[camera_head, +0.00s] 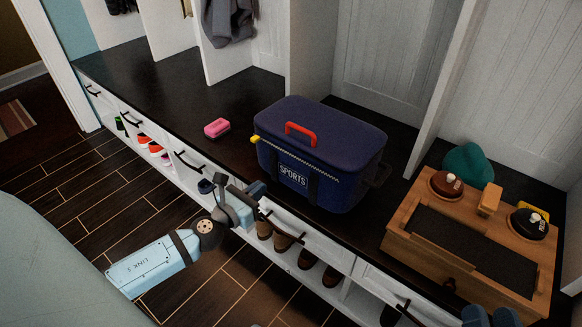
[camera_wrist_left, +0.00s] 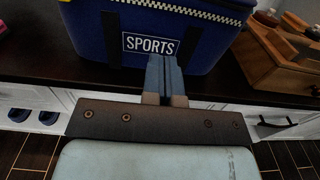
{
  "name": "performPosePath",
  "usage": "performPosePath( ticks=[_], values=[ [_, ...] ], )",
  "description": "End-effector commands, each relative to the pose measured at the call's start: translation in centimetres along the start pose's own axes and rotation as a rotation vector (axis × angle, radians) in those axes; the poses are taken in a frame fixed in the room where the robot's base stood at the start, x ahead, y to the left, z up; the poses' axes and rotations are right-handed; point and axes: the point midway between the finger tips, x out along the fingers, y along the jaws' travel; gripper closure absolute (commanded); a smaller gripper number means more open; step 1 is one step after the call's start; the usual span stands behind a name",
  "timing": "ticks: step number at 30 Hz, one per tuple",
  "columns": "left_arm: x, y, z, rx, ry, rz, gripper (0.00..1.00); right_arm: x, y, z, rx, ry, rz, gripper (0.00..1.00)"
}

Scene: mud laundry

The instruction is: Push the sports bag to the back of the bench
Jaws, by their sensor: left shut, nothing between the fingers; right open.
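The dark blue sports bag (camera_head: 330,150), with a red handle and a "SPORTS" label, stands upright on the dark bench (camera_head: 160,100), close to its front edge. Bare bench top shows behind it. My left gripper (camera_head: 250,192) is shut and empty, in front of the bag's lower left front. In the left wrist view its closed fingers (camera_wrist_left: 164,75) point at the front of the bag (camera_wrist_left: 200,30), just below the label; I cannot tell whether they touch it. The tips of my right gripper (camera_head: 491,316) show apart at the bottom edge, in front of the wooden box.
A pink brush-like block (camera_head: 216,128) lies left of the bag. White partitions (camera_head: 440,100) divide the back. Drawer handles (camera_head: 188,163) protrude below.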

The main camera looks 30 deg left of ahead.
Motion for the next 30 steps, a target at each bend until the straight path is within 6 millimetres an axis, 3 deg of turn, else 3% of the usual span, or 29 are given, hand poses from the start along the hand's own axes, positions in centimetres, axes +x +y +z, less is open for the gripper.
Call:
performPosePath(
  ticks=[9,18,30],
  values=[
    [6.1,0.0,0.2,-0.001,-0.002,-0.001,1.0,0.0,-0.1,-0.9,-0.001,0.026,0.002,0.57],
    [10.9,0.0,0.1,-0.002,-0.001,0.001,1.0,0.0,-0.1,-0.3,0.001,0.016,0.003,0.57],
    [12.4,0.0,0.0,-0.003,0.001,0.0,1.0,0.0,0.0,-0.1,0.002,0.0,0.002,0.57]
  ],
)
